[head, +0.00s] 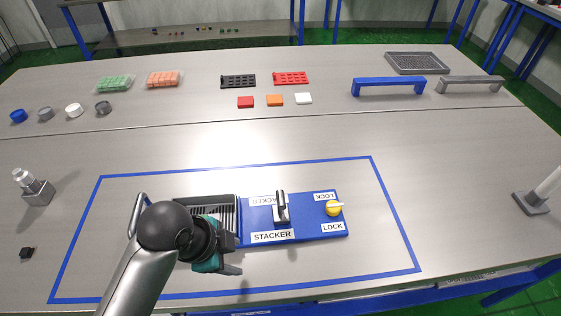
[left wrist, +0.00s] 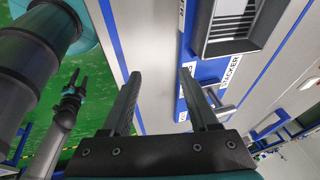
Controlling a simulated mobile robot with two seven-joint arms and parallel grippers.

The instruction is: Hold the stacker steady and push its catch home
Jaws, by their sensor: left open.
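The stacker is a blue base (head: 300,233) with STACKER and LOCK labels, inside a blue taped outline. A grey lever with a dark grip (head: 281,207) stands upright mid-base. A yellow catch knob (head: 334,208) sits by the LOCK labels. A grey ribbed tray (head: 210,199) is at its left end, partly hidden by my arm. My left gripper (head: 236,256) is open and empty at the base's near left corner. In the left wrist view the left fingers (left wrist: 160,75) are apart, with the blue base (left wrist: 190,90) beyond the right one. My right gripper (left wrist: 78,80) hangs over the floor, its fingers apart.
Coloured blocks (head: 275,100), a black rack (head: 238,81), a red rack (head: 290,78) and blue (head: 388,85) and grey brackets stand further back. A metal stand (head: 38,192) is at left, another (head: 531,203) at right.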

